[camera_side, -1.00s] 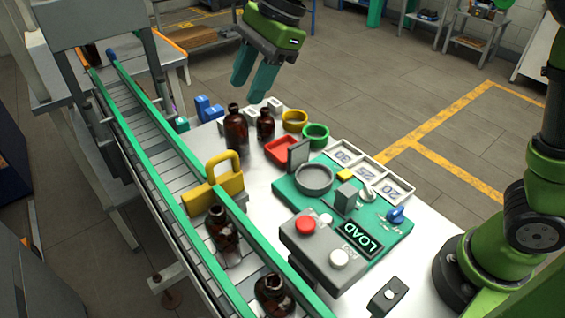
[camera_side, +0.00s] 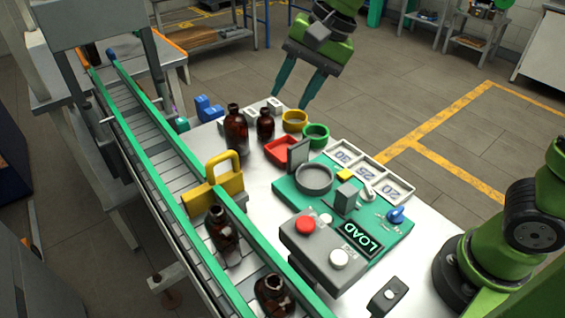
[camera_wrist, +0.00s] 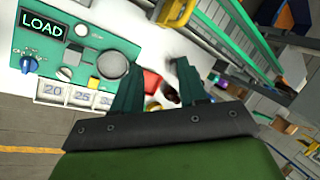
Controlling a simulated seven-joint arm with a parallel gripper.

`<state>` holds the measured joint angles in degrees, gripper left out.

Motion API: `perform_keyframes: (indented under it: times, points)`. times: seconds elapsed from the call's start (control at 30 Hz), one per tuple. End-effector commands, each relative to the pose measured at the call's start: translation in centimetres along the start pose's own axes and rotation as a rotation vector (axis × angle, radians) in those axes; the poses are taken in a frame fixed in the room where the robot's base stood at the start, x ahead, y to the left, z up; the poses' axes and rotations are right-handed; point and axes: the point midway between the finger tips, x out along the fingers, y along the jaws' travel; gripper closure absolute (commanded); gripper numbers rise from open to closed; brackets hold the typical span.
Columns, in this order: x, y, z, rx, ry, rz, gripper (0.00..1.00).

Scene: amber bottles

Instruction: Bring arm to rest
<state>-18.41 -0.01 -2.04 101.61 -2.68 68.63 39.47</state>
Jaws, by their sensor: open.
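My gripper (camera_side: 292,88) is open and empty in the side view, with two dark green fingers pointing down. It hangs in the air above the far end of the table, over the yellow ring (camera_side: 295,121) and the green ring (camera_side: 316,137) or behind them; I cannot tell the exact depth. In the wrist view its fingers (camera_wrist: 158,88) stand apart, with nothing held between them. Two amber bottles, one larger (camera_side: 236,130) and one smaller (camera_side: 265,125), stand upright on the table to the left of the rings.
Two amber bottles (camera_side: 222,235) (camera_side: 274,295) are on the conveyor (camera_side: 165,150), by a yellow gate (camera_side: 224,180). A red tray (camera_side: 281,149) lies behind.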

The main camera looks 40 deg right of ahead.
Motion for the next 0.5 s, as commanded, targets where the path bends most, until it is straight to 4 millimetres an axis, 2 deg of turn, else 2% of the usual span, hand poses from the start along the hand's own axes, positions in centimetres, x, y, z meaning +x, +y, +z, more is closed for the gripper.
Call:
perform_keyframes:
  times: [0.03,0.2,0.3,0.4,0.5]
  points:
    - [-1.0,2.3,-0.2,-0.101,0.031,-0.018,0.58]
    - [-2.7,9.8,-0.5,-0.424,0.153,-0.045,0.58]
    - [-3.1,13.7,-0.2,-0.547,0.227,-0.047,0.58]
    - [-3.4,16.6,0.0,-0.598,0.288,-0.046,0.58]
    - [-3.7,18.3,0.2,-0.585,0.329,-0.054,0.58]
